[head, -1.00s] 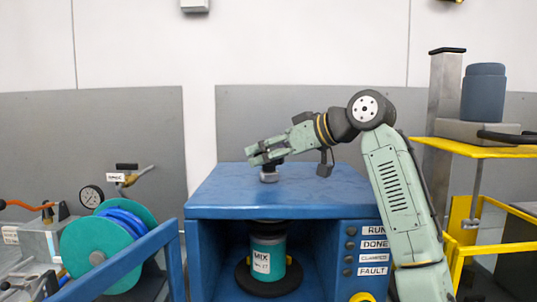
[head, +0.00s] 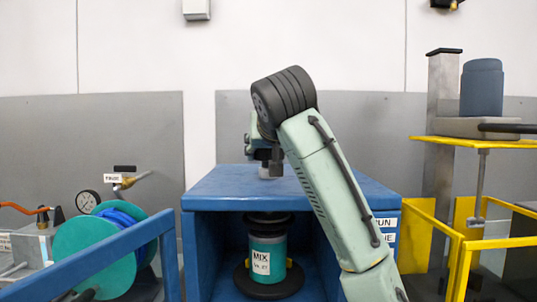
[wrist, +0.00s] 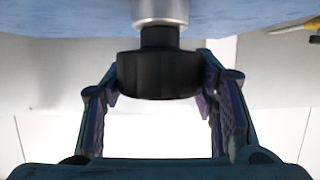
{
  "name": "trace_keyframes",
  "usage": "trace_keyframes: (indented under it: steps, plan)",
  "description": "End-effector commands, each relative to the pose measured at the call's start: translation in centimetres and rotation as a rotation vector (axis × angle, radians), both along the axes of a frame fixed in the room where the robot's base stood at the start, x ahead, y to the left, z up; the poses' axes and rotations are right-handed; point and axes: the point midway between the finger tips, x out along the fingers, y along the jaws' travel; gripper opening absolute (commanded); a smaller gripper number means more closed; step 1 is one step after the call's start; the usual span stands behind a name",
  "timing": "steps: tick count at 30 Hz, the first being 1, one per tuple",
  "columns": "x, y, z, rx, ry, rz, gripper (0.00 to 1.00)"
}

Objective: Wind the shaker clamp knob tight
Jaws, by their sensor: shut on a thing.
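The clamp knob (wrist: 158,75) is a dark ribbed cylinder under a silver collar (wrist: 160,12) in the wrist view. My gripper (wrist: 160,88) has a finger on each side of it and is shut on it. In the head view the collar (head: 270,172) stands on top of the blue shaker cabinet (head: 225,190). My gripper (head: 262,148) is above it, partly hidden by my arm. Inside the cabinet, a teal can labelled MIX (head: 267,262) stands upright below a dark clamp plate (head: 268,219). Whether the plate touches the can is hard to tell.
My forearm covers much of the label panel (head: 386,230) on the cabinet's right. A yellow-framed stand (head: 475,143) is at right. A teal hose reel (head: 95,255) and a blue rail (head: 120,258) are at left. The air above the cabinet's left side is clear.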

Motion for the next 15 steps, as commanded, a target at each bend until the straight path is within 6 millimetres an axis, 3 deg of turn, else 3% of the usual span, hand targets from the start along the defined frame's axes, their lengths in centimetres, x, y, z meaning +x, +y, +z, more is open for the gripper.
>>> trace_keyframes:
  steps: [15]
  plan:
    - [-0.04,0.15,-0.53,-0.005,0.001,-0.490,0.26]
